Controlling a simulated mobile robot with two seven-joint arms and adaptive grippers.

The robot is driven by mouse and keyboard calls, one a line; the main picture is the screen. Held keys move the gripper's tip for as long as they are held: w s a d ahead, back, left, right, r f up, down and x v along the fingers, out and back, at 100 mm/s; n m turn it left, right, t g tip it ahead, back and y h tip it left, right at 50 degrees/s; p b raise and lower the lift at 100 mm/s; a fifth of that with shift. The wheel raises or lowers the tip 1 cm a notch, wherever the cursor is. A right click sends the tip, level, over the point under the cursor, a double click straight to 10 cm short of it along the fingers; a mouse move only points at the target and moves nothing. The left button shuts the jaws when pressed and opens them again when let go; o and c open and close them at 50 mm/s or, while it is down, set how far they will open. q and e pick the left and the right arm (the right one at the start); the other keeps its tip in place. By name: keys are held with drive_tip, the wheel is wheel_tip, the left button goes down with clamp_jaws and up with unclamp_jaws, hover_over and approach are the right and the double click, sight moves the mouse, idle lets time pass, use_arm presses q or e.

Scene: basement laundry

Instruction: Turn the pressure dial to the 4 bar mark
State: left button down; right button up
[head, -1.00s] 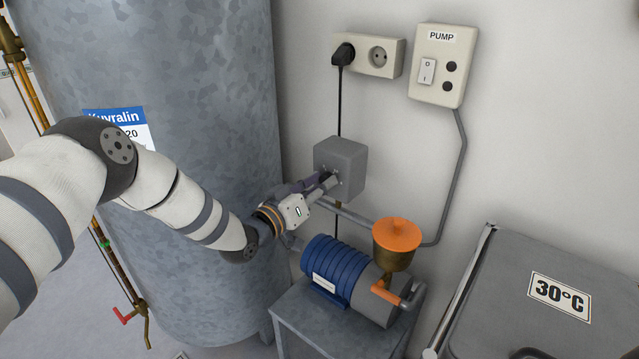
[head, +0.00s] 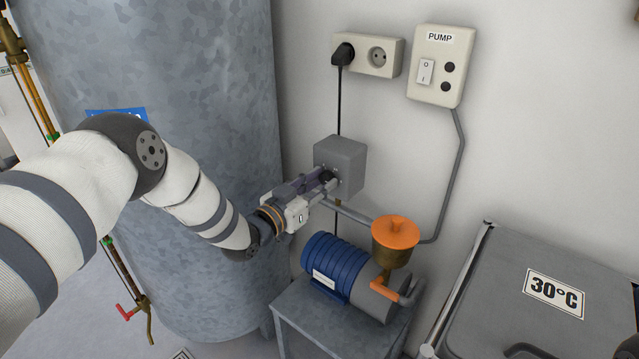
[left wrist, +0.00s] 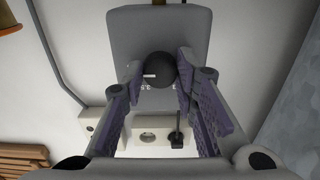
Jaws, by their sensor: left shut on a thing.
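The pressure dial is a round black knob (left wrist: 160,68) on the face of a grey wall box (head: 341,160). In the left wrist view the knob sits between the two purple-padded fingers of my left gripper (left wrist: 158,82), which is shut on it. A short white mark shows on the left part of the knob. In the head view my left gripper (head: 328,182) reaches the box front from the left and hides most of the knob. My right gripper is not in view.
A blue pump (head: 338,266) stands on a grey stand below the box, with an orange-topped brass funnel (head: 396,243) beside it. A large grey tank (head: 200,70) is at left. A PUMP switch box (head: 441,65) and a socket (head: 377,57) are on the wall above.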

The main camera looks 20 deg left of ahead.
use_arm(q)
drive_tip(key=c, duration=1.3)
unclamp_jaws()
drive_tip(key=v, duration=1.2)
drive_tip(key=shift+s, duration=0.1)
